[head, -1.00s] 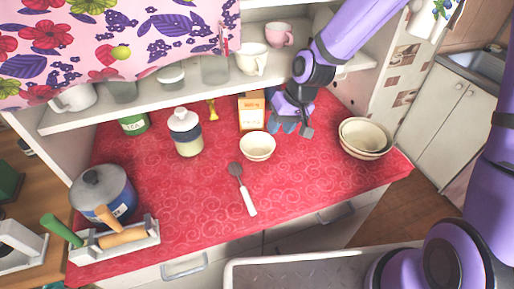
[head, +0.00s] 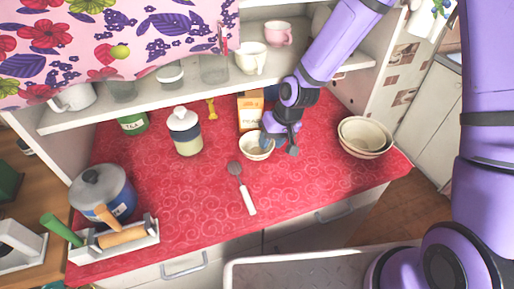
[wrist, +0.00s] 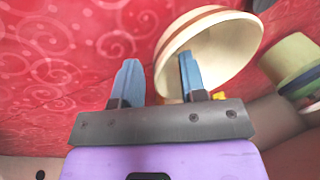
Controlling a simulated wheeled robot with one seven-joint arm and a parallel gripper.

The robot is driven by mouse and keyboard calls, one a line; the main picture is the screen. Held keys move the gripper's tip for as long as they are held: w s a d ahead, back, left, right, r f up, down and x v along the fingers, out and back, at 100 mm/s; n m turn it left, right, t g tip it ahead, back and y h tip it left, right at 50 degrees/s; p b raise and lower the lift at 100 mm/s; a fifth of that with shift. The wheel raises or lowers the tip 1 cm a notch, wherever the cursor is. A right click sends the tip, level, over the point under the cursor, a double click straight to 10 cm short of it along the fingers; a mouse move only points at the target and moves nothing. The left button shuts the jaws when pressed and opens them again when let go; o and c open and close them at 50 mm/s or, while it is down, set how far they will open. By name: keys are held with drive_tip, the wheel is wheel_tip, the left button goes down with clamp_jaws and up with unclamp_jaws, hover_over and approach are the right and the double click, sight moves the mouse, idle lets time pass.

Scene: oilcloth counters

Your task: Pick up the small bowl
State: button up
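The small bowl (head: 257,151) is cream-coloured and stands upright on the red counter, left of the larger stacked bowls. My gripper (head: 272,141) is at its right rim, coming down from the upper right. In the wrist view the two blue fingers (wrist: 158,80) are spread apart. The right finger overlaps the inside of the small bowl (wrist: 225,40), and the left finger is outside it, so the bowl's near wall lies between them. I cannot tell whether either finger touches the bowl.
An orange-and-white carton (head: 250,108) stands just behind the small bowl. Larger stacked bowls (head: 366,140) are to the right. A shelf (head: 150,106) with cups runs above the back.

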clamp_jaws()
drive_tip(key=shift+r, duration=0.2)
